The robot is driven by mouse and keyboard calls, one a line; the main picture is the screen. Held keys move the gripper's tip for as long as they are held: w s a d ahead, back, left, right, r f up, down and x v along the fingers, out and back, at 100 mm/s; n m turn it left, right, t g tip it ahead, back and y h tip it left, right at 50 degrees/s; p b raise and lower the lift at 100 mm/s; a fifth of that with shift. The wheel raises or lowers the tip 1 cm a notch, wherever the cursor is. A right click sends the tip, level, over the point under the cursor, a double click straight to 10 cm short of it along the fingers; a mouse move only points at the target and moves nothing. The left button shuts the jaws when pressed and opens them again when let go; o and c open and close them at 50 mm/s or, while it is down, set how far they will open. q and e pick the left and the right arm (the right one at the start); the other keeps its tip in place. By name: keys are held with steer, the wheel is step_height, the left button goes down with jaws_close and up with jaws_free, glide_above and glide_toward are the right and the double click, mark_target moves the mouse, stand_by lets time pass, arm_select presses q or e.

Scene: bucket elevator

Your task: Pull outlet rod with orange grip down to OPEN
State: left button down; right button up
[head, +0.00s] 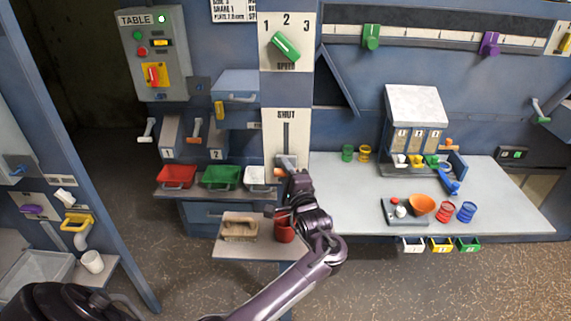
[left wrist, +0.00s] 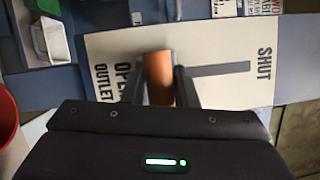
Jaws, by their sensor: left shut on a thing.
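The outlet panel (head: 272,128) is a white plate with SHUT at its top and a dark vertical slot. My left gripper (head: 287,163) is at the lower part of this panel and largely covers the grip. In the left wrist view the panel (left wrist: 230,92) lies turned, with SHUT at right and OPEN OUTLET at left. The orange grip (left wrist: 158,78) sits between the two dark fingers of my left gripper (left wrist: 159,88), which are shut on it. The grip is at the OPEN end of the slot, which runs clear toward SHUT. My right gripper is not in view.
Red (head: 176,176), green (head: 220,177) and white trays line the ledge left of the panel. A grey table (head: 350,215) with bowls and cups is at right.

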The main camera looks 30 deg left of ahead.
arm_select(q)
steer(key=shift+s+f, duration=0.1)
steer(key=shift+f, duration=0.3)
steer(key=c, duration=1.5)
jaws_free()
steer(key=o, duration=0.3)
steer(key=shift+o, duration=0.2)
steer(key=shift+r, duration=0.1)
steer(key=shift+d, duration=0.15)
steer(key=b+v, duration=0.1)
steer(key=v, duration=0.6)
steer(key=shift+s+d+b, duration=0.2)
steer(key=shift+b, duration=0.1)
